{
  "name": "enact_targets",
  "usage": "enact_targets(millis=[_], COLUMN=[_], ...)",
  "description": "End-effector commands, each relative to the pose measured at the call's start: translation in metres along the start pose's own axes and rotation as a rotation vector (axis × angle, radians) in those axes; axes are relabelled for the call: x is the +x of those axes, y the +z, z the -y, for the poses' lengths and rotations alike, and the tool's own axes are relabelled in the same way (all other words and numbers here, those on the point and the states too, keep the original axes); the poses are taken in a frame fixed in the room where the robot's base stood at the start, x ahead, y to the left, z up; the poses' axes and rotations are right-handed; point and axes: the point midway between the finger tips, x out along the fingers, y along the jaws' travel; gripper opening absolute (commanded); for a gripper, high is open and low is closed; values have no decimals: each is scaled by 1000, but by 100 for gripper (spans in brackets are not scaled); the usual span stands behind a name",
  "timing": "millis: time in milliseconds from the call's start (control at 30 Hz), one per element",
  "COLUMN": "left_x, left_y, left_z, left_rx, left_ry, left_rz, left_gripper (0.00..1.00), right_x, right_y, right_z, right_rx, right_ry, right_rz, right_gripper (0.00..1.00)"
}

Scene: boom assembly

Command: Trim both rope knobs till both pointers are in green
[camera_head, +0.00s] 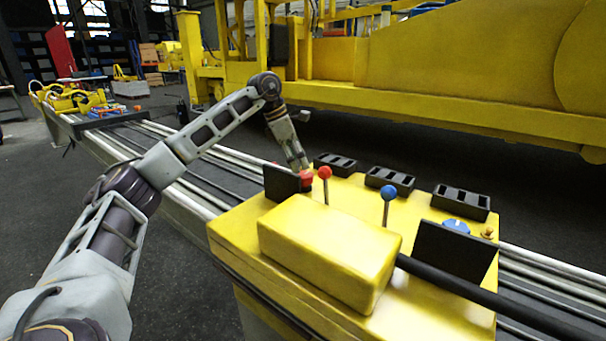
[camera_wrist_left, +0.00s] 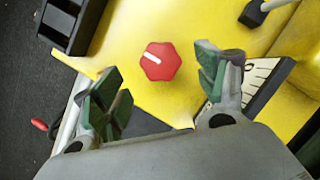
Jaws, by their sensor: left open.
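The red knob (camera_wrist_left: 161,61) with a white mark lies on the yellow console between and slightly beyond my open left gripper's fingers (camera_wrist_left: 158,82); neither finger visibly touches it. In the head view, my left arm reaches down to the red knob (camera_head: 306,181), the gripper mostly hidden behind a black gauge plate (camera_head: 281,184). The blue knob (camera_head: 456,227) sits further right, behind another black plate (camera_head: 455,250). Both plates show their backs in the head view. Part of a white gauge scale (camera_wrist_left: 262,72) shows in the left wrist view; I cannot make out pointer or green zone.
A red-balled lever (camera_head: 324,172) stands close beside the red knob; a blue-balled lever (camera_head: 387,193) is to the right. A raised yellow box (camera_head: 330,245) and a black bar (camera_head: 480,292) are in front. Black slotted blocks (camera_head: 388,179) line the back edge.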

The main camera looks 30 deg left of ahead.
Motion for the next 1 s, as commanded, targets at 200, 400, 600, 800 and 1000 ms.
enact_targets(millis=[200, 400, 600, 800, 1000], left_x=[29, 42, 45, 45, 45], left_y=[-1, 0, 0, 0, 0], left_z=[0, 0, 0, 0, 0], left_rx=[0, 0, 0, 0, 0], left_ry=[-1, 0, 0, 0, 0], left_rz=[-2, 0, 0, 0, 0], left_gripper=[73, 73, 73, 72, 46], right_x=[-6, -10, -11, -11, -11], right_y=[-3, -6, -6, -6, -6], right_z=[2, 2, 2, 2, 2], right_rx=[-1, -2, -2, -3, -3], right_ry=[-4, -5, -5, -5, -5], right_rz=[-13, -22, -22, -22, -22], right_gripper=[73, 73, 73, 73, 73])
